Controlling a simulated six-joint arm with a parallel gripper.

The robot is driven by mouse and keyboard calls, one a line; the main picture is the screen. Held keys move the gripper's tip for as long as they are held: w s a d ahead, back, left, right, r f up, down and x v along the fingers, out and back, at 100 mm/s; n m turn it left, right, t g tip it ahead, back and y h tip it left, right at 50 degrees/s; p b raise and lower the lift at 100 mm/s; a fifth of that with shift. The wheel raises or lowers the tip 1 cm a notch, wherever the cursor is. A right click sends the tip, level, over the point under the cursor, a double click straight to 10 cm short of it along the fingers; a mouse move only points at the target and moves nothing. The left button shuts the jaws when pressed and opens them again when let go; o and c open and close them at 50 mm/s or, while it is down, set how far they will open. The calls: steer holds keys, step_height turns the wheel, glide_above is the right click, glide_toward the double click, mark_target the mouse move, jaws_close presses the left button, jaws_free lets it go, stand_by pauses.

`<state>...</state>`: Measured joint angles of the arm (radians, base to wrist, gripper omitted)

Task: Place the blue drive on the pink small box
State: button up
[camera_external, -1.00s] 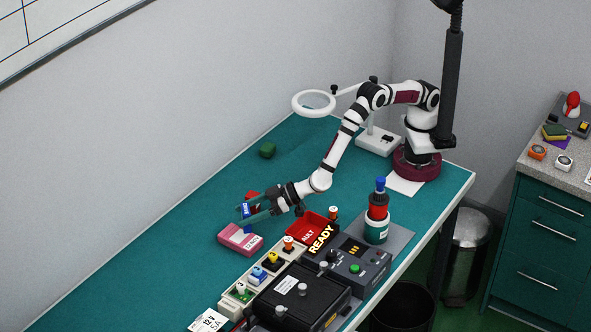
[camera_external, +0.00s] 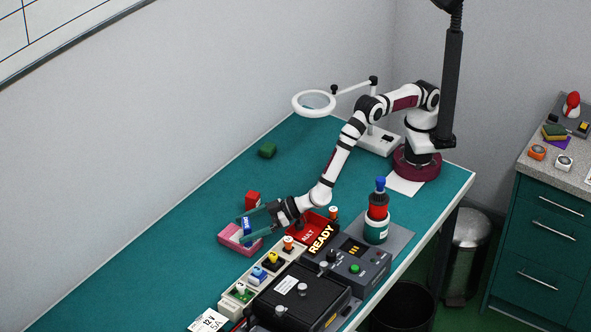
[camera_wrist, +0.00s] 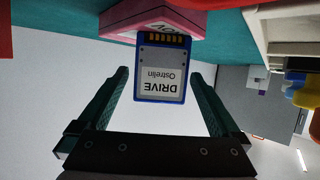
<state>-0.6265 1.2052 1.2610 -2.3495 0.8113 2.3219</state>
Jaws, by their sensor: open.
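The blue drive (camera_external: 247,226) with a white label is at the pink small box (camera_external: 228,237), over its upper right part in the external view. In the wrist view the drive (camera_wrist: 162,72) shows its labelled face, and its gold-contact end overlaps the pink box (camera_wrist: 185,20). I cannot tell whether its whole weight rests on the box. My gripper (camera_external: 259,223) reaches in from the right. In the wrist view my gripper (camera_wrist: 158,76) is open, its dark green fingers on both sides of the drive with a gap at each side.
A red block (camera_external: 253,199) stands just behind the pink box, and a green block (camera_external: 267,150) farther back. A red tray (camera_external: 308,231), the READY station and a row of coloured pieces lie to the right and front. The green mat left of the box is clear.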

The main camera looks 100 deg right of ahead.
steer(key=shift+r, duration=0.25)
steer(key=v, duration=1.2)
